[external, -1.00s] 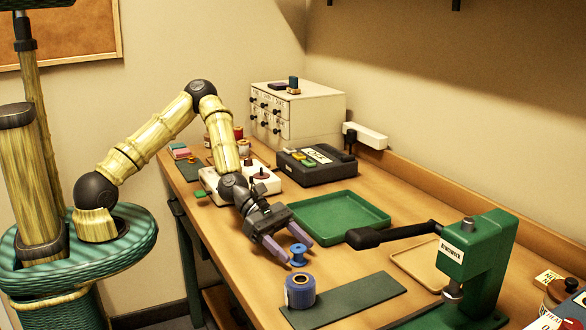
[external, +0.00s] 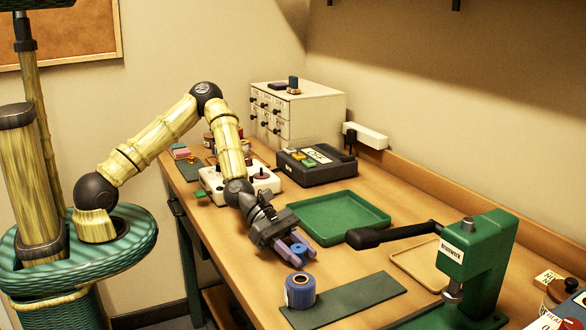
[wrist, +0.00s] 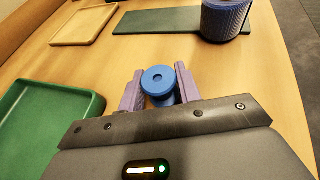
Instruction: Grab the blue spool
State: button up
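The blue spool (external: 299,250) stands between the two purple fingers of my gripper (external: 304,254), just above or on the wooden table. In the wrist view the blue spool (wrist: 158,80) shows its round flange and centre hole from above. The fingers of my gripper (wrist: 159,76) lie against its left and right sides with no clear gap. My gripper looks shut on the spool. The spool's lower part is partly hidden by the fingers and the gripper body.
A larger dark-blue roll (external: 300,291) stands close in front, on the end of a dark green mat (external: 350,299). A green tray (external: 340,212) lies behind my gripper. A green press (external: 478,262) with a black lever stands at the right.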

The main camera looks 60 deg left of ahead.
aim_at(299, 247)
notch_tip(299, 247, up, 10)
jog(key=shift+r+p, duration=0.1)
jog(key=shift+p, duration=0.7)
dwell(0.3)
